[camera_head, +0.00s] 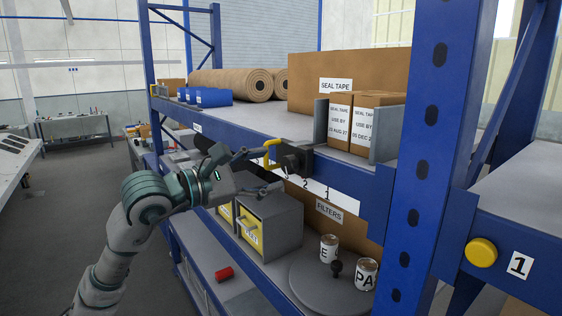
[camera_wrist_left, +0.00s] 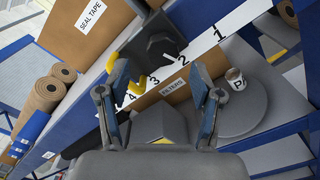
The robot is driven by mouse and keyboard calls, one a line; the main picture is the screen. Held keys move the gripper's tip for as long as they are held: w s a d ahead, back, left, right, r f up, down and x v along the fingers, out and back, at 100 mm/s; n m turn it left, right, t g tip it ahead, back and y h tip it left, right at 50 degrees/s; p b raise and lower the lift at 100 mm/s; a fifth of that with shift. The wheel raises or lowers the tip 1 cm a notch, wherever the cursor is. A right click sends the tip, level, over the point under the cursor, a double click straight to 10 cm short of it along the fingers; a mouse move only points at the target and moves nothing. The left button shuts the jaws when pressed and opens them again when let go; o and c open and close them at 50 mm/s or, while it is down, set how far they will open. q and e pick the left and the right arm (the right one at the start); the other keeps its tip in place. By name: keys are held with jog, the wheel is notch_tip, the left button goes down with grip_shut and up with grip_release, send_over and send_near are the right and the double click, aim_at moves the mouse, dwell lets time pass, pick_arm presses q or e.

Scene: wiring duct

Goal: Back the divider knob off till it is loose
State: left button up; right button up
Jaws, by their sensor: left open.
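A dark block-shaped fitting (camera_head: 291,158) sits on the blue shelf beam, above a white strip numbered 1 to 4. A bent yellow piece (camera_head: 271,151) is at its left side. I cannot tell which part is the divider knob. The left wrist view shows the dark fitting (camera_wrist_left: 158,42) with a white pointer near the 2, and the yellow piece (camera_wrist_left: 136,88) partly hidden behind a finger. My left gripper (camera_head: 257,172) is open just in front of them, its fingers (camera_wrist_left: 160,80) apart with nothing clearly between them. Grey divider plates (camera_head: 320,122) stand on the shelf above.
Seal tape cartons (camera_head: 340,122) stand between the plates. Below are a grey box with a yellow drawer front (camera_head: 250,232), a round turntable (camera_head: 310,288) with cans, and a red cylinder (camera_head: 223,274).

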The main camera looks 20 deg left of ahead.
aim_at(285, 166)
pick_arm(q)
jog(key=x, duration=0.4)
jog(key=shift+s+d+p, duration=0.1)
jog(key=shift+s+p, duration=0.05)
jog(key=shift+p, duration=0.15)
jog(key=shift+d, duration=0.6)
jog(key=shift+w+a, duration=0.2)
jog(key=shift+a, duration=0.1)
jog(key=c, duration=1.1)
